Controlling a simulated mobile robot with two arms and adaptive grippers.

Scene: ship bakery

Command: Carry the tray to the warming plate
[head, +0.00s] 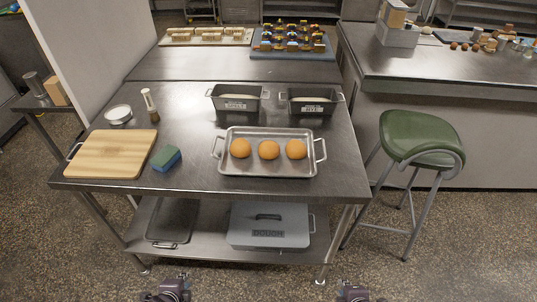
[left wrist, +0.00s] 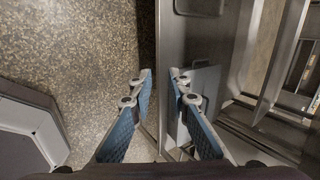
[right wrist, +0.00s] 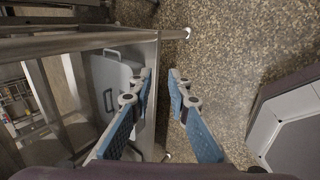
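The tray (head: 268,168) is a silver metal tray with a handle at each end. It lies on the steel table near its front edge and holds three round orange-brown buns (head: 268,149) in a row. I cannot make out a warming plate for certain. My left gripper (head: 172,291) and my right gripper (head: 356,292) are low at the bottom of the head view, in front of the table and apart from the tray. In the left wrist view the left gripper (left wrist: 160,82) is open and empty. In the right wrist view the right gripper (right wrist: 160,80) is open and empty.
On the steel table (head: 190,110) are a wooden board (head: 112,153), a blue-green sponge (head: 166,158), a brush (head: 149,101), a white bowl (head: 118,114) and two loaf tins (head: 236,103). A grey DOUGH box (head: 268,233) is on the lower shelf. A green stool (head: 420,135) stands right.

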